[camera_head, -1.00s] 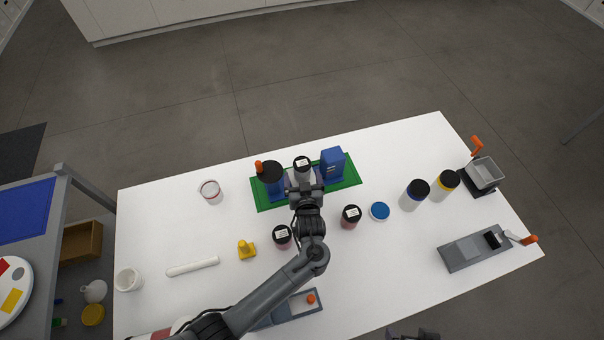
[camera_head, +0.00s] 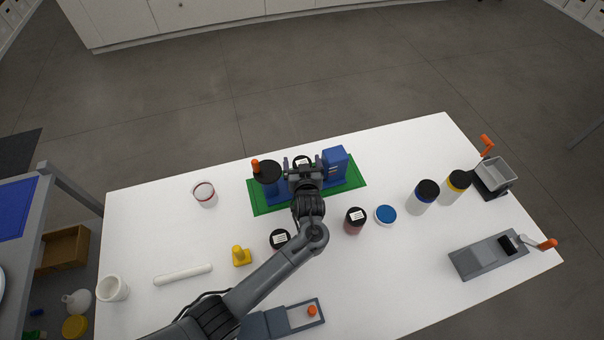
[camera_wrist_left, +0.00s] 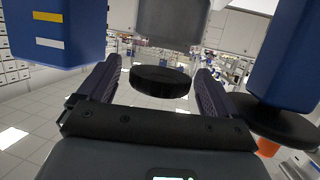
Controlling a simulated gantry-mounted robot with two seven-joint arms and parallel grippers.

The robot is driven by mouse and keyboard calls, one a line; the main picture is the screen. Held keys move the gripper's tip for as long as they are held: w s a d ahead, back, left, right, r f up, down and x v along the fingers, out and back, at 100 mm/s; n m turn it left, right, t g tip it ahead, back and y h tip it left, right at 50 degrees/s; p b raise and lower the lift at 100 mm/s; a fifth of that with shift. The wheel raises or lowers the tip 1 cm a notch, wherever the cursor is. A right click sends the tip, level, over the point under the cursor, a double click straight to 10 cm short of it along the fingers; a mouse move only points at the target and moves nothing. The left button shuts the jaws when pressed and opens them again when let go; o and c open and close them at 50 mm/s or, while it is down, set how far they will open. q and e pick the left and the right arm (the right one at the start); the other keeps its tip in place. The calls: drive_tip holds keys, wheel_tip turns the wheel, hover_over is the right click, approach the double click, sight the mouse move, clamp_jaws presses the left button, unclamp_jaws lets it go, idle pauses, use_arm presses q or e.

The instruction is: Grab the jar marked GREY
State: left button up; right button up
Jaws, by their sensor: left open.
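My left gripper (camera_head: 303,168) is open, with one finger on each side of this jar. My right gripper is out of view.
Two more black-lidded labelled jars (camera_head: 280,239) (camera_head: 355,220) stand nearer, beside my left arm. A blue lid (camera_head: 385,215), a blue-banded bottle (camera_head: 422,198) and a yellow-banded bottle (camera_head: 455,188) are at right. The white table (camera_head: 420,140) is clear at the back right.

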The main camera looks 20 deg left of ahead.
use_arm(q)
drive_tip(key=shift+w, duration=0.1)
drive_tip(key=c, duration=1.1)
